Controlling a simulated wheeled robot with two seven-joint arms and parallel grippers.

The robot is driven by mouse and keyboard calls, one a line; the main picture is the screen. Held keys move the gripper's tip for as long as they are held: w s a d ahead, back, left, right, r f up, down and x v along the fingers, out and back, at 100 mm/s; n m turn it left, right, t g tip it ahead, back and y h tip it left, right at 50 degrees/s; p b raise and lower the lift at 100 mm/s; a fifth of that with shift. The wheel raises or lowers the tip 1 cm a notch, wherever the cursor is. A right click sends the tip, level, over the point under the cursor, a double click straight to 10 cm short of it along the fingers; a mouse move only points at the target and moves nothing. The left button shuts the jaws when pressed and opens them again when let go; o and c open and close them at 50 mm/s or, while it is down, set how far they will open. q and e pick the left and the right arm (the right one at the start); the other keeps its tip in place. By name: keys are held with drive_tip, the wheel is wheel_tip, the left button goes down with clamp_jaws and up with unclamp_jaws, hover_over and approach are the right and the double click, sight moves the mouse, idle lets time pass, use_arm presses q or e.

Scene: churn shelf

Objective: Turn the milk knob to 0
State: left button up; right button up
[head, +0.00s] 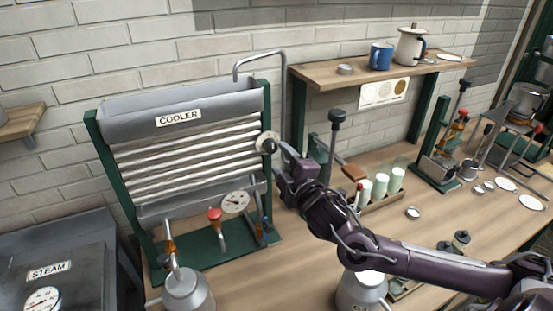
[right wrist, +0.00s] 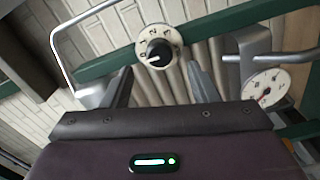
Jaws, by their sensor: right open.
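A black knob on a round white dial (head: 268,143) is fixed to the right green post of the cooler (head: 185,140). No name is legible on it. My right gripper (head: 285,150) is just right of the knob in the head view. In the right wrist view its two fingers (right wrist: 160,70) are spread and empty, with the knob beyond and between them. My left gripper is not in view.
A gauge (head: 235,202) and red-topped tap (head: 214,215) are below the cooler. A metal can (head: 187,292) stands in front. A rack with pale bottles (head: 380,187) and a black-knobbed lever (head: 335,118) are right of the gripper. A wall shelf (head: 375,70) hangs above.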

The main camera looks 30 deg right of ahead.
drive_tip(key=shift+s+a+b, duration=0.15)
drive_tip(key=shift+s+b, duration=0.2)
drive_tip(key=shift+s, duration=1.25)
